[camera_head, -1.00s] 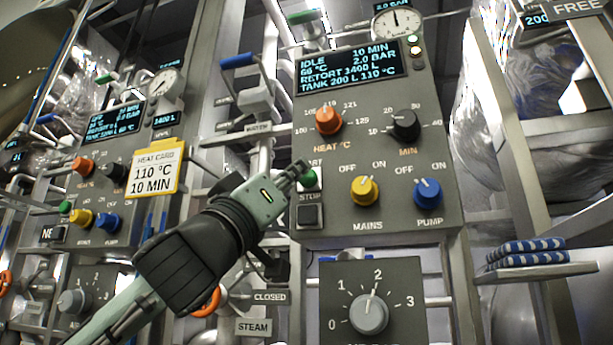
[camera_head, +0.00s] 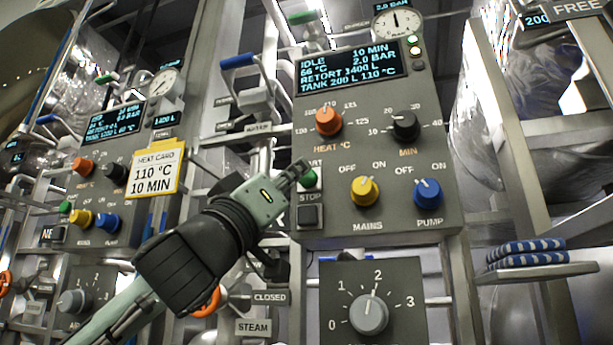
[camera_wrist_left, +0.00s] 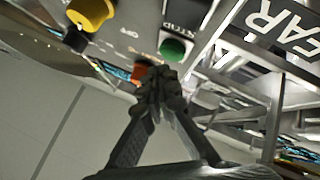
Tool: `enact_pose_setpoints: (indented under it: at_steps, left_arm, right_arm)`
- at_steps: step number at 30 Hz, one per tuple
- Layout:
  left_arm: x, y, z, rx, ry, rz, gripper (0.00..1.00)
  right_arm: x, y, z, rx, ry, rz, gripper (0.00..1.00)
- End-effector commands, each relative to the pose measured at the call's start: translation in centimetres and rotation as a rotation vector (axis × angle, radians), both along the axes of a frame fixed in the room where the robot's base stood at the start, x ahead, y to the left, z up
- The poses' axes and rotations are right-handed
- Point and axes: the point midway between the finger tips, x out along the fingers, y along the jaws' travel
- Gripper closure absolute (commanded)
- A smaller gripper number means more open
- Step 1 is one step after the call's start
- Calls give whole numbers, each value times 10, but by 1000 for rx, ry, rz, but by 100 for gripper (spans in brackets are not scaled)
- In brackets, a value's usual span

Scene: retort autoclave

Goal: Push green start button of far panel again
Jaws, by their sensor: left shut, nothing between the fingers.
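The larger grey panel (camera_head: 385,222) shows a green start button (camera_head: 311,180) at its left edge, above a black stop button (camera_head: 309,215). Its screen (camera_head: 350,72) reads IDLE, 10 MIN, 2.0 BAR, TANK 200 L 110 °C. My left gripper (camera_head: 300,169) is shut and empty, its tips overlapping the button's upper left in the head view and hiding part of the START label. In the left wrist view the green button (camera_wrist_left: 173,49) shows just beyond the shut fingertips (camera_wrist_left: 160,82); I cannot tell whether they touch. My right gripper is out of view.
The panel also has a yellow mains knob (camera_head: 364,191), a blue pump knob (camera_head: 428,192) and an orange heat knob (camera_head: 328,121). A second panel (camera_head: 140,207) with a yellow heat card (camera_head: 155,170) stands at left. Pipes and valve handles lie behind my arm.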

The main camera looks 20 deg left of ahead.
Motion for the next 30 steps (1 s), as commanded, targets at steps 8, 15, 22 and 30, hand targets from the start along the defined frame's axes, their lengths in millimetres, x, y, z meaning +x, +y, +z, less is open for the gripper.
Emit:
enact_pose_setpoints:
  at_steps: [8,15,22,30]
  left_arm:
    - [2,0,-1,0,1,-1,100]
    - [9,0,0,-1,0,-1,100]
    - [9,0,0,0,0,0,100]
    - [10,0,0,-1,0,-1,100]
  right_arm:
    - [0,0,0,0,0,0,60]
    - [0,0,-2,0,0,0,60]
    - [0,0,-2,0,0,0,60]
    - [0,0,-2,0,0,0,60]
